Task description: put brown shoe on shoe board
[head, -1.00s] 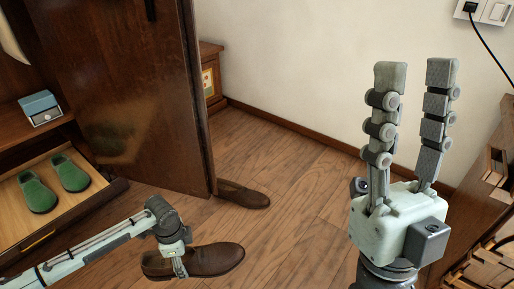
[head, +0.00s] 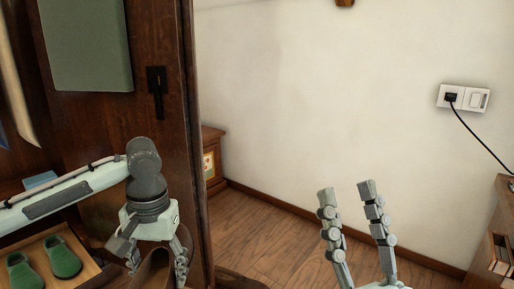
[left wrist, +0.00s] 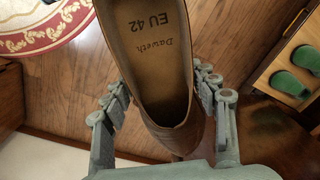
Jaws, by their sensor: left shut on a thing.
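A brown shoe (left wrist: 140,60) fills the middle of the left wrist view, with "EU 42" printed inside. My left gripper (head: 157,264) is shut on this shoe, one finger along each side of it; in the head view only part of the shoe (head: 152,270) shows between the fingers. The shoe board (head: 92,272), a pale drawer-like board at the lower left, carries a pair of green shoes (head: 45,266); it also shows at the right of the left wrist view (left wrist: 262,76). My right gripper (head: 347,190) is open and empty, fingers pointing up.
A dark wooden armoire door (head: 170,110) stands open behind my left gripper. A blue box (head: 40,180) sits above the board. A small cabinet (head: 212,160) stands by the wall, and a shelf (head: 500,225) is at the right. Wooden floor (head: 270,235) is clear between.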

